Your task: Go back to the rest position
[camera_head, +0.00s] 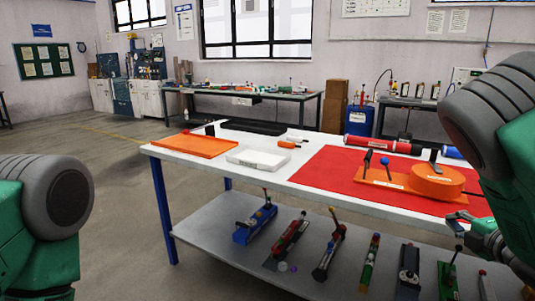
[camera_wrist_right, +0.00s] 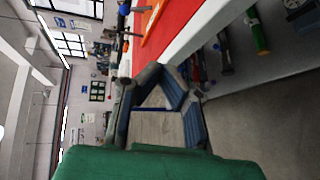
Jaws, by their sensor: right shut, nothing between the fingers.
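My right gripper (camera_head: 462,224) is in front of the right part of the table's front edge in the head view. It is shut and empty. In the right wrist view its fingers (camera_wrist_right: 160,88) come together with nothing between them. My right arm comes in from the right edge, in front of the table. Only a green and grey part of my left arm shows at the lower left of the head view. My left gripper is out of view.
The white table (camera_head: 215,168) carries an orange tray (camera_head: 193,145), a white tray (camera_head: 258,159), a red mat (camera_head: 320,175) and an orange fixture (camera_head: 395,180). Several tools lie on the lower shelf (camera_head: 205,238). Floor at left is clear.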

